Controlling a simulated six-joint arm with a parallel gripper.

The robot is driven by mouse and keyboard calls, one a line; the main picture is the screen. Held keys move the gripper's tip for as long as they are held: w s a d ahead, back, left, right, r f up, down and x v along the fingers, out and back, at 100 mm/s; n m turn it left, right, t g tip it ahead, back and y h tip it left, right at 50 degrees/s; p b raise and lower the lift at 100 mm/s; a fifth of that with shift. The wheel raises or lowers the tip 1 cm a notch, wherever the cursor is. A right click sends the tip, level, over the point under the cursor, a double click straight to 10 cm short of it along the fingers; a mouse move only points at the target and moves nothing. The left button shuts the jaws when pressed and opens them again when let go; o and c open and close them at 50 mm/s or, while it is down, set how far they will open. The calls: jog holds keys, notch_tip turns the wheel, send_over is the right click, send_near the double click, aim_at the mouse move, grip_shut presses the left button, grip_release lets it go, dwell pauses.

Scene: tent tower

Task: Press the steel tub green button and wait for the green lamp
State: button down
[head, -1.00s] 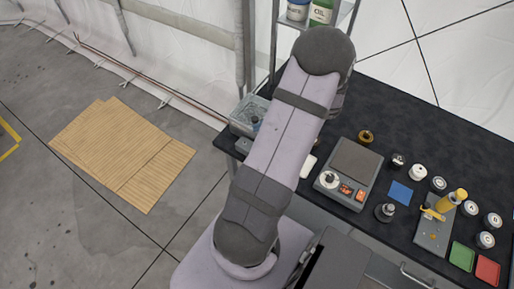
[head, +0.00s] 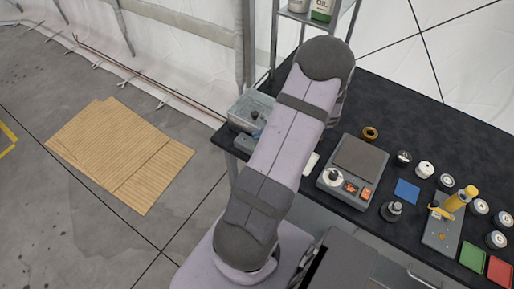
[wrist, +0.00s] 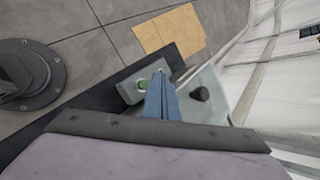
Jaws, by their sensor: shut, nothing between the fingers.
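The steel tub (head: 240,108) stands at the left end of the black table, partly behind my arm, with a dark knob-like item in it. In the wrist view the tub (wrist: 222,88) is right of my fingers. A grey box (wrist: 128,92) with a green button (wrist: 143,85) sits just left of my fingers. My gripper (wrist: 162,78) is shut and empty, its blue fingers beside the button; contact cannot be told. In the head view the button is hidden and the box (head: 243,143) shows only in part. I cannot make out a lit green lamp.
A scale-like device (head: 345,172) stands on the table right of my arm. Farther right are several small jars, a blue square (head: 407,191) and a plate with a yellow-handled tool (head: 458,199). A shelf (head: 312,18) with bottles rises behind the tub.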

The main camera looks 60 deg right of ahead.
jog(key=shift+f+b, duration=0.45)
jog(key=shift+f, duration=0.45)
jog(key=shift+f, duration=0.15)
dwell(1.4)
jog(key=shift+f+b, duration=0.25)
jog(key=shift+b, duration=0.25)
jog(key=shift+f+b, duration=0.35)
jog(key=shift+b, duration=0.05)
dwell(0.6)
jog(key=shift+r, duration=0.2)
jog(key=shift+r+p, duration=0.5)
jog(key=shift+r, duration=0.1)
jog(key=shift+r, duration=0.1)
notch_tip(320, 180, up, 5)
jog(key=p, duration=0.3)
dwell(0.5)
